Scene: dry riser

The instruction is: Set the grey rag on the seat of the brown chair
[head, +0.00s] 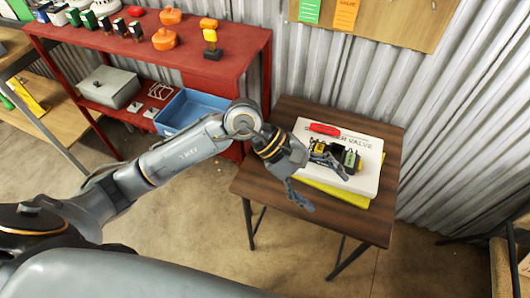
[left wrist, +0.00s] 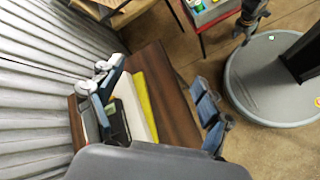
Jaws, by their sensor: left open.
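My left gripper (head: 324,189) is open over the front left part of a small brown wooden table (head: 290,115). One finger is over the white case on the table, and the other hangs left of the case. In the left wrist view the two spread fingers (left wrist: 157,98) straddle the case edge, with nothing seen held between them. I cannot make out a grey rag in either view. No brown chair can be clearly recognised. A dark jointed part in the left wrist view (left wrist: 252,14) may be my right gripper; its fingers are unclear.
A red shelf (head: 235,45) with a blue bin (head: 190,108) stands left. Corrugated wall is behind; floor in front is clear.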

